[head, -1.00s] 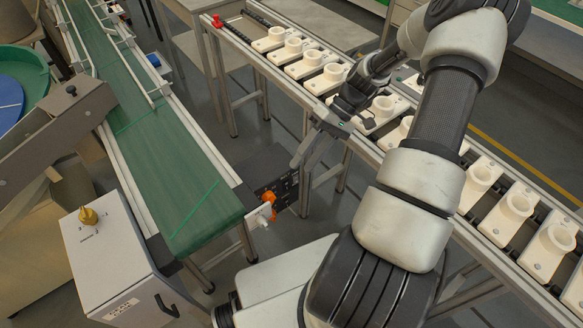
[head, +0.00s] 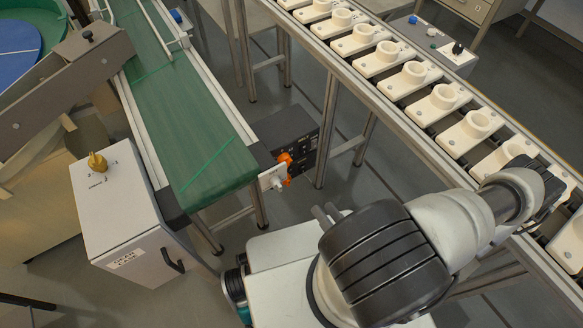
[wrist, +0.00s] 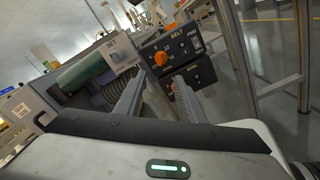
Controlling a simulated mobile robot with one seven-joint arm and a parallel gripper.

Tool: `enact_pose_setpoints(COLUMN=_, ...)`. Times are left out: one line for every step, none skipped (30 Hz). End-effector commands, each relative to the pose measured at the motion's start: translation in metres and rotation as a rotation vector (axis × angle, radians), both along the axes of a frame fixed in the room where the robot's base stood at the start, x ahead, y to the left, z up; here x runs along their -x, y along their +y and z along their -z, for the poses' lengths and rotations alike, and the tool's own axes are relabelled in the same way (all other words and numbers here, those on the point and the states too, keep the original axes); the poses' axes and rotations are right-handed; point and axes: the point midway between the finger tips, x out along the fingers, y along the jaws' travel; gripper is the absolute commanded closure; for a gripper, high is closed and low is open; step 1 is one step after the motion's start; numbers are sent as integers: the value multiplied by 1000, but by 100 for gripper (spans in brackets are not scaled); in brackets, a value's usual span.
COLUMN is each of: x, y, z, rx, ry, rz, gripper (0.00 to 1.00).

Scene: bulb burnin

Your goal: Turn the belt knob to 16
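The belt panel (wrist: 172,50) is dark, with the word BELT above an orange knob (wrist: 160,58) in the wrist view. White marks ring the knob, but its setting is too small to read. A second orange knob (wrist: 172,86) sits lower. In the head view the panel (head: 306,145) and orange knob (head: 286,160) are beside the green conveyor's near end. My gripper (wrist: 160,82) is open and empty, its two fingers pointing toward the panel and apart from the knob.
A rail of white holders (head: 414,75) runs along the right.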

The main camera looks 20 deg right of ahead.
Motion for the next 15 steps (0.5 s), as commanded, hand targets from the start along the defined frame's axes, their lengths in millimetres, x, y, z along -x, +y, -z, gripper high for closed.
enact_pose_setpoints(x=0, y=1, z=2, rx=-12, ry=7, rz=15, gripper=64)
enact_pose_setpoints(x=-1, y=1, z=3, rx=-14, ry=8, rz=18, gripper=64)
enact_pose_setpoints(x=-4, y=2, z=3, rx=-15, ry=9, rz=20, gripper=64)
enact_pose_setpoints(x=-7, y=3, z=3, rx=-15, ry=8, rz=20, gripper=64)
enact_pose_setpoints(x=-10, y=3, z=3, rx=-14, ry=8, rz=20, gripper=64)
enact_pose_setpoints(x=-15, y=5, z=3, rx=-14, ry=7, rz=17, gripper=64)
enact_pose_setpoints(x=-20, y=6, z=3, rx=-14, ry=7, rz=17, gripper=64)
enact_pose_setpoints(x=-26, y=8, z=3, rx=-14, ry=7, rz=15, gripper=64)
enact_pose_setpoints(x=-33, y=10, z=3, rx=-13, ry=5, rz=15, gripper=64)
enact_pose_setpoints(x=-40, y=11, z=3, rx=-13, ry=6, rz=16, gripper=64)
enact_pose_setpoints(x=-46, y=13, z=3, rx=-13, ry=5, rz=15, gripper=64)
enact_pose_setpoints(x=-55, y=16, z=3, rx=-13, ry=6, rz=13, gripper=64)
enact_pose_setpoints(x=-61, y=18, z=3, rx=-13, ry=6, rz=14, gripper=64)
enact_pose_setpoints(x=-68, y=19, z=3, rx=-12, ry=5, rz=14, gripper=64)
enact_pose_setpoints(x=-76, y=22, z=3, rx=-11, ry=6, rz=13, gripper=64)
